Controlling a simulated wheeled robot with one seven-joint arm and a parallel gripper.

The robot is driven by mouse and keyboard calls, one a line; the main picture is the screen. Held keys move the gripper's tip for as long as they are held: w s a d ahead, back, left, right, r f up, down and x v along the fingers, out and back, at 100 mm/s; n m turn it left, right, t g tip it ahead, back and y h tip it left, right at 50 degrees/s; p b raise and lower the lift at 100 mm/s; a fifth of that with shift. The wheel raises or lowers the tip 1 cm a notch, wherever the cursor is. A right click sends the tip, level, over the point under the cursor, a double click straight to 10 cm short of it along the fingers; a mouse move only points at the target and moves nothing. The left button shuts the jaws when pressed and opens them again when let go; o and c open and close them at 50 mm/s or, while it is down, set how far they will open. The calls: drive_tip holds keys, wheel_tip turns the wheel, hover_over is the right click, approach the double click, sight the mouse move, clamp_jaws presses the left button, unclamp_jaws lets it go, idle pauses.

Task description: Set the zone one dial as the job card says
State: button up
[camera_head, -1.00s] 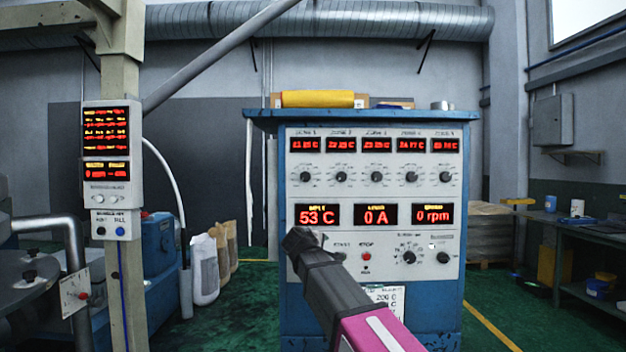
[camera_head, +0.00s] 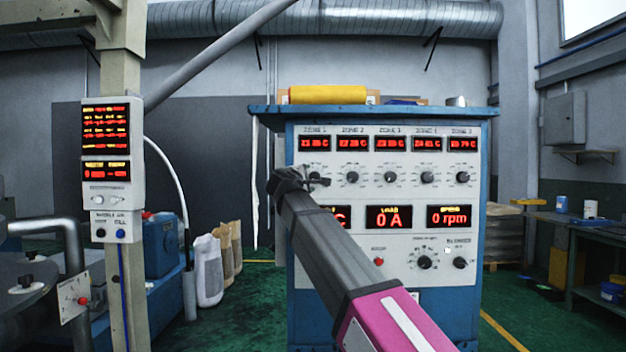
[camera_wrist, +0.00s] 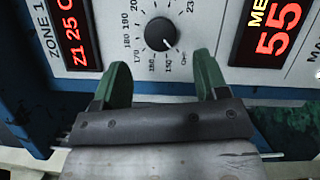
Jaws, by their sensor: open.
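The zone one dial (camera_wrist: 160,34) is a round black knob. In the wrist view its white mark points down and right, towards the OFF and 150 end of its scale. The red zone one display (camera_wrist: 72,32) left of it reads Z1 25 C. My gripper (camera_wrist: 160,62) is open and empty, its two green fingers apart and just below the knob in that view. In the head view my gripper (camera_head: 290,181) is in front of the panel, just left of the zone one dial (camera_head: 315,179), which it partly hides. The job card is not readable; my arm covers the lower panel.
The blue cabinet (camera_head: 488,120) carries several more zone dials and displays to the right. Below are the load display (camera_head: 389,217), a red stop button (camera_head: 379,261) and a larger dial (camera_head: 424,262). A yellow roll (camera_head: 328,95) lies on top. A post with displays (camera_head: 106,143) stands left.

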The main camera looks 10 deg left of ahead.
sight(314, 177)
drive_tip(key=w, duration=0.5)
drive_tip(key=shift+w+d+r, duration=0.1)
drive_tip(key=shift+w+d, duration=0.2)
drive_tip(key=shift+d, duration=0.1)
drive_tip(key=c, duration=0.9)
